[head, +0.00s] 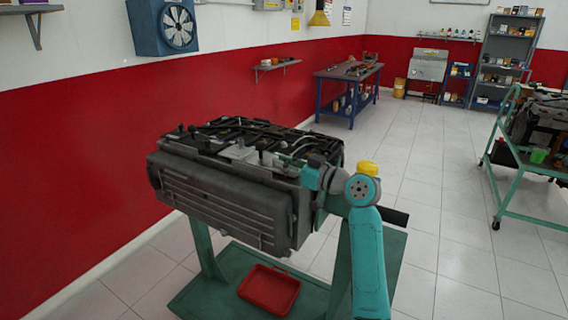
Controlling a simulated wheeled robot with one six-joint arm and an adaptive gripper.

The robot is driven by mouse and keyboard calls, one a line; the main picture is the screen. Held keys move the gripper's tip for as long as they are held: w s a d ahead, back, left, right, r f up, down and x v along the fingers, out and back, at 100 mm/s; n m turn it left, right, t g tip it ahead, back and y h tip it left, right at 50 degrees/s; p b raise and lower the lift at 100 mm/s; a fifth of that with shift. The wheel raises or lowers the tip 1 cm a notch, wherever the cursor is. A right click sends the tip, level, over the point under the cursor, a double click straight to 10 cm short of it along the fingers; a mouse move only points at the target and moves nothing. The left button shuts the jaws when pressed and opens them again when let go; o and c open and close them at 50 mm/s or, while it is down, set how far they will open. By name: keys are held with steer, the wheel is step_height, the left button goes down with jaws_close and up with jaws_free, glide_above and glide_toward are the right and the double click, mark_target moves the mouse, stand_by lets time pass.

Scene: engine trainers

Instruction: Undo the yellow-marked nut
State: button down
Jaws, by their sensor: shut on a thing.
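The engine (225,195) is a grey and black block on a green stand, with hoses and fittings across its top. My arm reaches in from the lower right. My gripper (290,160) is small in this view, low over the right end of the engine top. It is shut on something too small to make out. The yellow-marked nut cannot be picked out among the dark engine parts. The fingertips blend into those parts, so their exact contact cannot be told.
A red tray (269,289) lies on the base of the green stand (205,302). A green trolley (515,202) with another engine stands at the right. A blue workbench (347,95) is at the back. The tiled floor between the stand and the trolley is clear.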

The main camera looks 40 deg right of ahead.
stand_by(0.3)
steer(key=c, duration=1.1)
jaws_free()
steer(key=shift+o, duration=0.2)
steer(key=v, duration=1.2)
steer(key=shift+f, duration=0.1)
